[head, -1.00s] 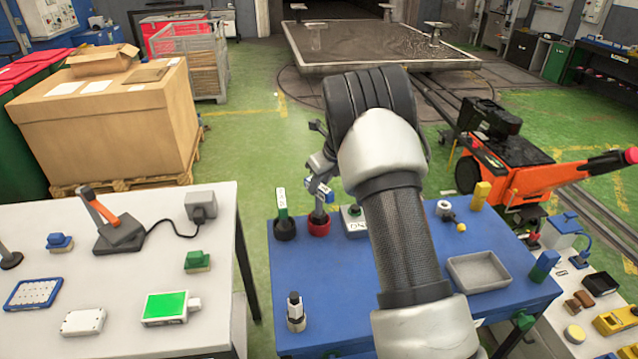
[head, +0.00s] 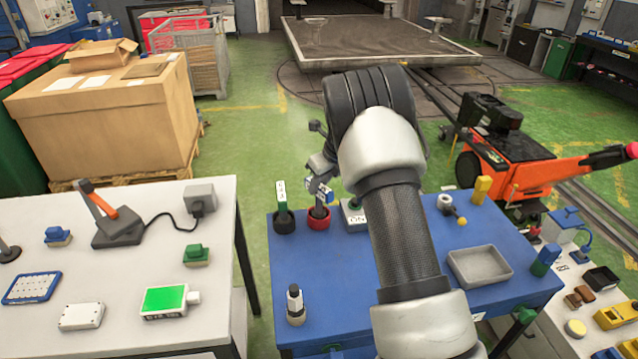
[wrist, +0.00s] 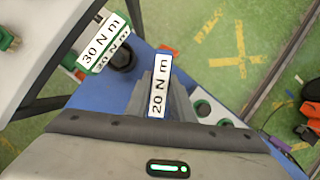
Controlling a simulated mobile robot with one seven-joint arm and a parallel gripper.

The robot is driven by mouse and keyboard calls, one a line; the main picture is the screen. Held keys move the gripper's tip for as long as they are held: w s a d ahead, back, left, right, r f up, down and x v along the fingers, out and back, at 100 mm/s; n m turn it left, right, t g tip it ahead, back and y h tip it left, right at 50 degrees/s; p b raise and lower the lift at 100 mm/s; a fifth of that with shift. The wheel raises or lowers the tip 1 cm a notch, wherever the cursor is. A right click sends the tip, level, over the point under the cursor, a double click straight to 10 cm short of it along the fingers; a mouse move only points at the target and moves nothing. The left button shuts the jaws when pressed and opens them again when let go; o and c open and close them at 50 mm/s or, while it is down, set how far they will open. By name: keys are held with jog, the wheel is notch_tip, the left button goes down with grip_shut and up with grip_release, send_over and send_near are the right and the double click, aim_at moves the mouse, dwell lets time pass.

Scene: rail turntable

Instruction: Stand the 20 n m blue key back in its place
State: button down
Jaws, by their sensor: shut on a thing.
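The 20 N m blue key (wrist: 160,86) shows its white label and blue edge between the fingers in the wrist view. My gripper (head: 320,190) is shut on it at the back left of the blue table. The key (head: 327,196) is partly hidden by my gripper in the head view. A grey shaft below it lines up with a red-rimmed round holder (head: 318,222); I cannot tell how deep it sits. The green 30 N m key (head: 281,194) stands in a dark round holder (head: 284,224) just left. Its label (wrist: 100,42) also shows in the wrist view.
A light box (head: 353,217) with lettering stands close right of the red holder, partly behind my arm. The blue table (head: 345,285) also holds a grey tray (head: 480,268) and a small bottle-like item (head: 295,305). Its left middle is clear.

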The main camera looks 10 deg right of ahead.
jog(key=shift+f, duration=0.35)
jog(key=c, duration=1.5)
grip_release()
jog(key=shift+o, duration=0.2)
jog(key=v, duration=1.7)
jog(key=shift+r, duration=0.25)
jog(key=shift+d, duration=0.15)
